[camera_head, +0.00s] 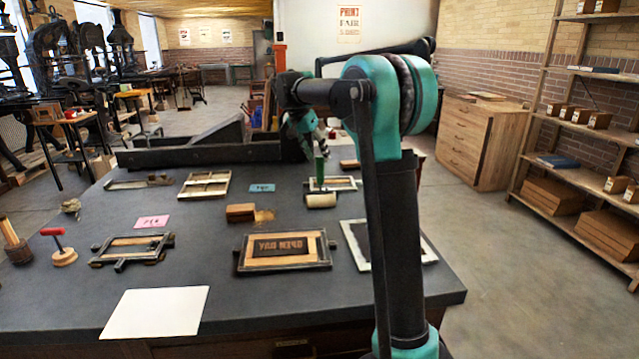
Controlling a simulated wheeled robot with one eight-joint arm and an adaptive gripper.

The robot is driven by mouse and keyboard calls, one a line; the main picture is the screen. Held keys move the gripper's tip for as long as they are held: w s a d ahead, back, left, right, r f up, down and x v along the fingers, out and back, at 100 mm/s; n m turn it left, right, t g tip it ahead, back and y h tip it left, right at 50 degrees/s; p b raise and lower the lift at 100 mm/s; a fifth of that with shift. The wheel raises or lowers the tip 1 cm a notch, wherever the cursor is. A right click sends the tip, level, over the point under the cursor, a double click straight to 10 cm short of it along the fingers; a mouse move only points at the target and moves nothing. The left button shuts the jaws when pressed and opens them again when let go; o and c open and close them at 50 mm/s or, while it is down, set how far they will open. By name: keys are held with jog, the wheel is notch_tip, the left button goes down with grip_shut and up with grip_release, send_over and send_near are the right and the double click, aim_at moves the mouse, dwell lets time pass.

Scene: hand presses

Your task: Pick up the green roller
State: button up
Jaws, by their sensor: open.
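The green roller shows as an upright green handle (319,167) at the far middle of the dark table, right of the blue card. A cream cylinder (321,201) lies just in front of it; I cannot tell whether the two are joined. My gripper (320,145) is open, above and close to the top of the green handle. The fingers are small and partly hidden by my arm, so I cannot tell whether they touch or surround the handle.
Around it on the table (240,205) are a wooden block (240,212), a blue card (262,188) and a framed type block (285,250). A long dark press bed (200,155) stands behind. White paper (155,312) lies at the front left.

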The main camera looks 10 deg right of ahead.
aim_at(319, 179)
jog(key=x, duration=0.7)
jog(key=shift+f, duration=0.35)
jog(key=shift+c, duration=0.6)
grip_shut()
